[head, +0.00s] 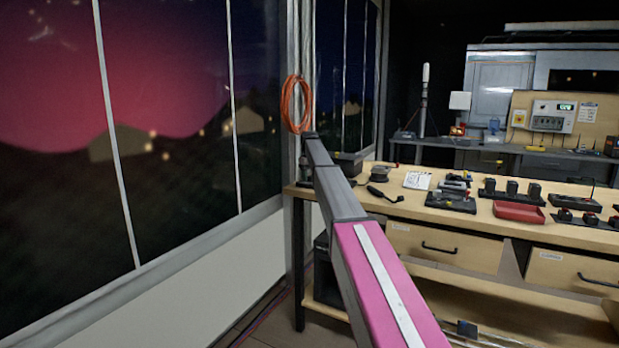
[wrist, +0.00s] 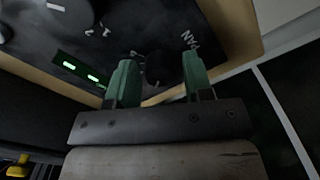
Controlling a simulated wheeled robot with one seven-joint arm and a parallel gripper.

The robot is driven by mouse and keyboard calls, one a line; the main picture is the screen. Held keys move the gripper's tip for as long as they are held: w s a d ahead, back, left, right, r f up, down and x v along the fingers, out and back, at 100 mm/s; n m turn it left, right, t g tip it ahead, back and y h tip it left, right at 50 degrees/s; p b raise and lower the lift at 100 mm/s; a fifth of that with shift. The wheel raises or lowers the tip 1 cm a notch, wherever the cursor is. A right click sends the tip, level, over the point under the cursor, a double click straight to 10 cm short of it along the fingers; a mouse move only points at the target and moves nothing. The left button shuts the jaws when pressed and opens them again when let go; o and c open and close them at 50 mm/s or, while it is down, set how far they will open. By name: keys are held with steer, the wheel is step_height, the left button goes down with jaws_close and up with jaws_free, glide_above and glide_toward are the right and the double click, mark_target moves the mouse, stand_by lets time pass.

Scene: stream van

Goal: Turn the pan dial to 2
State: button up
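In the wrist view, a dark control panel (wrist: 118,18) fills the upper part, tilted in the picture. White lettering that reads PAN (wrist: 190,40) is printed near my gripper's right finger. The pan dial (wrist: 155,66) is a dark round shape between the two green fingertips of my gripper (wrist: 160,58), hard to make out against the panel. The fingers stand apart on either side of it; I cannot tell whether they touch it. The dial's pointer and setting cannot be read.
In the head view, a workbench (head: 450,222) holds a red tray (head: 518,212) and several small devices. An orange cable coil (head: 296,104) hangs by the window.

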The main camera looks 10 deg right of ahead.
steer(key=shift+o, duration=0.3)
step_height(320, 180, up, 11)
stand_by(0.5)
steer(key=shift+f, duration=0.1)
